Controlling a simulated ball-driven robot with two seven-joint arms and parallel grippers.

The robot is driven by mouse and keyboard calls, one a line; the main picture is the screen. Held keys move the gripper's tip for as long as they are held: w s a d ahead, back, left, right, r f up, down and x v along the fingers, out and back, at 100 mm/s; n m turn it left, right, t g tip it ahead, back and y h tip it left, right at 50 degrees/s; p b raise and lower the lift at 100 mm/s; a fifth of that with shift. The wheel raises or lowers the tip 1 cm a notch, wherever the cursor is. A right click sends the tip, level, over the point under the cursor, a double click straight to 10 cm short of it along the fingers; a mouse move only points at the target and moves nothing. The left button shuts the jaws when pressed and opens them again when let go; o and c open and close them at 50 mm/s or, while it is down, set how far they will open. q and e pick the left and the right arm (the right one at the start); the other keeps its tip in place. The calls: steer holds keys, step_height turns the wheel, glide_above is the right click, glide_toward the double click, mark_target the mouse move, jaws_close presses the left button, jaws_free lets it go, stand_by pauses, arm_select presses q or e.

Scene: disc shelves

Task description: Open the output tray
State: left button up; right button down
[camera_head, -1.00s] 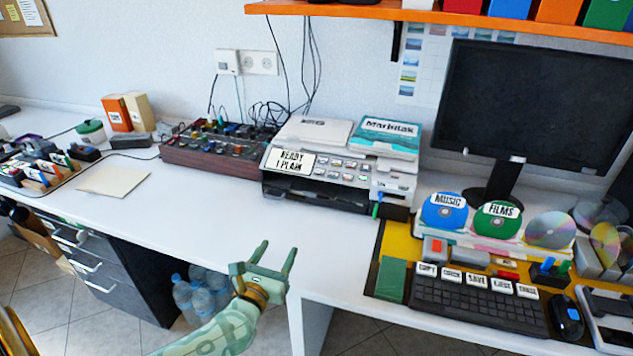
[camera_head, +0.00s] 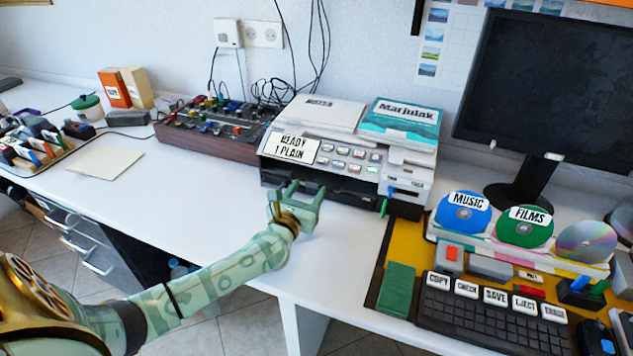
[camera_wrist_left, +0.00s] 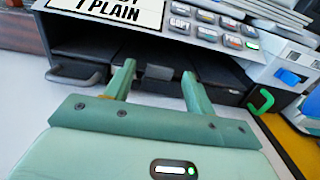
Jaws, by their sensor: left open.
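The printer (camera_head: 330,150) stands at the back of the desk, with a "READY 1 PLAIN" display and several buttons. Its dark front has an open slot, and below it the output tray front (camera_wrist_left: 80,77) looks closed. My left gripper (camera_head: 304,190) is open and empty in front of the printer, hiding part of the tray in the head view. In the wrist view its fingers (camera_wrist_left: 156,80) point at the tray front, one on each side of the handle; contact cannot be told. My right gripper is not in view.
A mixer-like box (camera_head: 215,135) stands left of the printer. Discs, a keyboard (camera_head: 490,320) and a monitor (camera_head: 560,90) are on the right. The desk left of my arm is mostly clear.

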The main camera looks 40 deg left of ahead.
mark_target(311, 184)
arm_select(q)
steer(key=b+x, duration=0.1)
steer(key=x, duration=0.3)
steer(key=shift+w+f, duration=0.15)
steer(key=shift+w, duration=0.05)
steer(key=shift+w+a, duration=0.1)
steer(key=shift+w, duration=0.3)
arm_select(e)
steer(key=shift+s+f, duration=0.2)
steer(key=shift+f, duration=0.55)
arm_select(q)
steer(key=shift+c, duration=0.3)
